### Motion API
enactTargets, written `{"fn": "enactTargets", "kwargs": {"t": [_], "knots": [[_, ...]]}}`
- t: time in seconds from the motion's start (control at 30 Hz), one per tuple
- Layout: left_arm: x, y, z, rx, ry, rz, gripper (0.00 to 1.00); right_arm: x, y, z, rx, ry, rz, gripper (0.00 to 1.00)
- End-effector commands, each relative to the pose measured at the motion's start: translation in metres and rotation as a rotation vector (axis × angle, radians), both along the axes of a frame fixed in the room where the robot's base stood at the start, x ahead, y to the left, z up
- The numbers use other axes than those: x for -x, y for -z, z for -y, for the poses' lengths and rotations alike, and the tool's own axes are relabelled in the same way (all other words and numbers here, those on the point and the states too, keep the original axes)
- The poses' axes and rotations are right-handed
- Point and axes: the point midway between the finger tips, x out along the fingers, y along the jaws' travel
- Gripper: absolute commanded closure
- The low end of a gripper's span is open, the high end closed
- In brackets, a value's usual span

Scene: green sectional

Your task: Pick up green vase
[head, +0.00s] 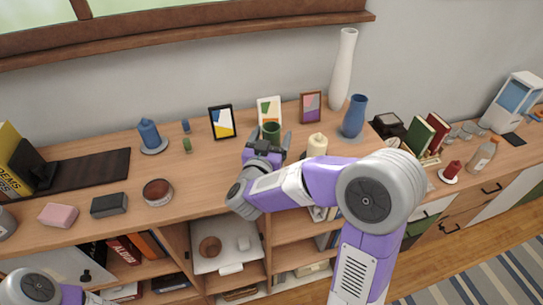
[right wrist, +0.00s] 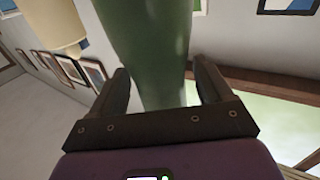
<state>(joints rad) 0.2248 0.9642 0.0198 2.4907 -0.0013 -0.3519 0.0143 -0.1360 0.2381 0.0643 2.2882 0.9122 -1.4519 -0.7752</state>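The green vase (head: 271,131) stands upright on the wooden cabinet top, in front of a small framed picture. My right gripper (head: 267,142) reaches it from the front, with its fingers apart on either side of the vase. In the right wrist view the green vase (right wrist: 152,45) rises between the two fingers of my right gripper (right wrist: 163,85). A gap shows between the vase and the right-hand finger; contact at the left-hand finger cannot be told. The gripper hides the vase's lower part in the head view. Only part of my left arm shows at the lower left; its gripper is out of view.
A cream candle (head: 317,145) stands close to the right of the gripper. A blue vase (head: 354,116) and tall white vase (head: 343,70) are farther right. Framed pictures (head: 222,122) stand behind.

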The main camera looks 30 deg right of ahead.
Motion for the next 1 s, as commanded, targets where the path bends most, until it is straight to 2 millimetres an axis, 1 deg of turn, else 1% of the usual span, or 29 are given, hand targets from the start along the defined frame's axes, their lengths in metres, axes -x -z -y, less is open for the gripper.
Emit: {"fn": "enactTargets", "kwargs": {"t": [0.03,0.07,0.5,0.9,1.0], "knots": [[0.0,0.0001,-0.0001,0.0,0.0,0.0,0.57,0.0001,0.0001,-0.0002,0.0,0.0,0.0,0.27],[0.0,0.0001,-0.0001,0.0,0.0,0.0,0.57,0.0001,0.0001,-0.0002,0.0,0.0,0.0,0.32],[0.0,0.0001,0.0,0.0,0.0,0.0,0.57,0.0004,0.0002,-0.0002,0.0,0.0,-0.001,0.99],[0.0,0.0,0.0,0.0,0.0,0.0,0.57,0.0003,-0.0013,-0.0001,0.001,0.001,0.003,1.0],[0.0001,-0.0006,0.0,0.0,0.0,0.0,0.57,0.0004,-0.0053,0.0001,0.001,0.002,0.004,1.0]]}}
